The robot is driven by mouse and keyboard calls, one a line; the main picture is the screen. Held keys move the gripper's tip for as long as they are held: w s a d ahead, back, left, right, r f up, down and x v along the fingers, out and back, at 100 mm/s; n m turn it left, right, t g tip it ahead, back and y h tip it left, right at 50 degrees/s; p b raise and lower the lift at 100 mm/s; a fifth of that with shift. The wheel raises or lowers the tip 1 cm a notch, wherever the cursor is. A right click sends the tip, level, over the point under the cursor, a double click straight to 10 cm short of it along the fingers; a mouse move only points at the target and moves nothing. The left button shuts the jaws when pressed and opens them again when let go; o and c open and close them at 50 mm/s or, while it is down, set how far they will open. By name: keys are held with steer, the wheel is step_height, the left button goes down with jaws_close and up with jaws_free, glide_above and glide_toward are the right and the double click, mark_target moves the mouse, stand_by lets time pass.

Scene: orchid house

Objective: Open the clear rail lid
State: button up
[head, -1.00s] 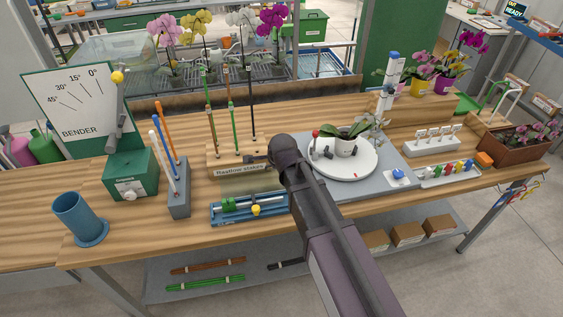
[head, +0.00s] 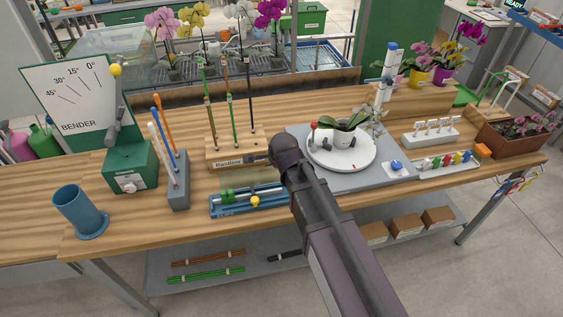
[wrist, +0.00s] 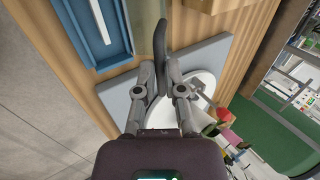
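The blue rail tray (head: 222,209) lies on the bench left of my arm, with green pieces and a yellow knob (head: 255,202). A faint see-through panel (head: 250,176), which looks like the clear lid, stands up along its back edge. The tray's blue end also shows at the top left of the wrist view (wrist: 122,45).
The wooden stake block (head: 215,152) stands just behind the tray. A grey tube holder (head: 178,190) and the green bender (head: 130,168) stand left. A white turntable (head: 325,160) with a potted orchid is right of my arm.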

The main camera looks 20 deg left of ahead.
steer(key=o, duration=0.4)
steer(key=shift+a+f, duration=0.15)
steer(key=shift+a, duration=0.15)
steer(key=shift+o, duration=0.2)
steer(key=shift+d, duration=0.15)
steer(key=shift+c, duration=0.4)
steer(key=shift+w, duration=0.1)
jaws_close()
steer(key=r+n+p, duration=0.1)
steer(key=w+a+r+n+p, duration=0.1)
steer(key=n, duration=0.1)
steer(key=w+r+n+g+p, duration=0.1)
steer(key=shift+a+n+h+p, duration=0.15)
steer(key=shift+n+h+p, duration=0.15)
steer(key=shift+p, duration=0.1)
steer(key=w+a+r+n+g+h+p, duration=0.1)
steer(key=w+r+n+p, duration=0.4)
steer(key=n, duration=0.8)
steer(key=shift+w+a+r+n+g+h+p, duration=0.35)
steer(key=shift+a+r+g+p, duration=0.45)
steer(key=shift+p, duration=0.8)
steer(key=shift+s+d+f, duration=0.1)
steer(key=shift+d+f, duration=0.05)
steer(key=shift+d, duration=0.05)
